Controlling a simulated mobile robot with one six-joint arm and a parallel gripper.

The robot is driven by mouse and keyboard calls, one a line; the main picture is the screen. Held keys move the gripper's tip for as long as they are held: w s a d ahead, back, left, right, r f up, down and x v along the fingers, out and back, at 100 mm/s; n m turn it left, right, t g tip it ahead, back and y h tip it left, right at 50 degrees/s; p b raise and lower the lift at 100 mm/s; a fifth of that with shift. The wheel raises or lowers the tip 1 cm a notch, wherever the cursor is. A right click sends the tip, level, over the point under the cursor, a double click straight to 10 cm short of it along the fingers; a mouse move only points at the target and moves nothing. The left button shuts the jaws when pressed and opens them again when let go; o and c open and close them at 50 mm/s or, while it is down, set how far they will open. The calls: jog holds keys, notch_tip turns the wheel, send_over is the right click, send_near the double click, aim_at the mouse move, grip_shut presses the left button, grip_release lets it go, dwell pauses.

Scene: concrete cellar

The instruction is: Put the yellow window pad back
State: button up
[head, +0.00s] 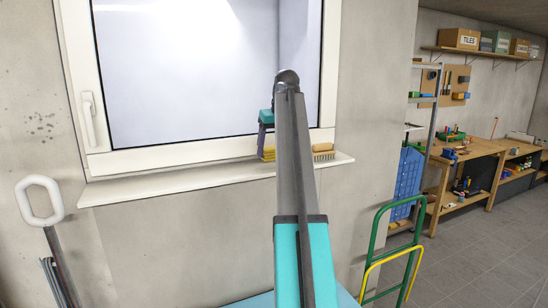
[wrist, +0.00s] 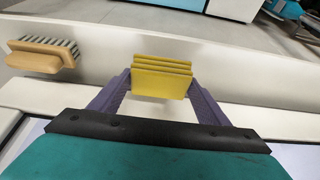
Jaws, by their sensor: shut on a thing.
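The yellow window pad (wrist: 162,78) is a ridged yellow block between the two purple fingers of my gripper (wrist: 162,88) in the wrist view. The fingers are shut on it from both sides. In the head view the pad (head: 268,153) shows just left of my arm, at the white window sill (head: 180,182). My gripper (head: 265,147) points down there, in front of the window's lower right part. My arm hides part of the gripper and pad. I cannot tell whether the pad touches the sill.
A wooden brush (head: 323,154) with pale bristles lies on the sill to the right of the pad; it also shows in the wrist view (wrist: 40,55). The window handle (head: 88,118) is at the left. A green and yellow hand truck (head: 392,255) stands at the lower right.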

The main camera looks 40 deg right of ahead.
aim_at(274, 156)
jog(key=shift+w+d+f, duration=0.15)
jog(key=shift+w+d, duration=0.1)
jog(key=shift+w+f, duration=0.15)
jog(key=shift+f, duration=0.45)
jog(key=shift+s+a+f, duration=0.1)
jog(key=shift+s+f, duration=0.2)
jog(key=shift+f, duration=0.6)
jog(key=shift+w+f, duration=0.2)
jog(key=shift+w, duration=0.05)
jog(key=shift+s, duration=0.1)
jog(key=o, duration=0.9)
jog(key=shift+f, duration=0.1)
jog(key=shift+r, duration=0.2)
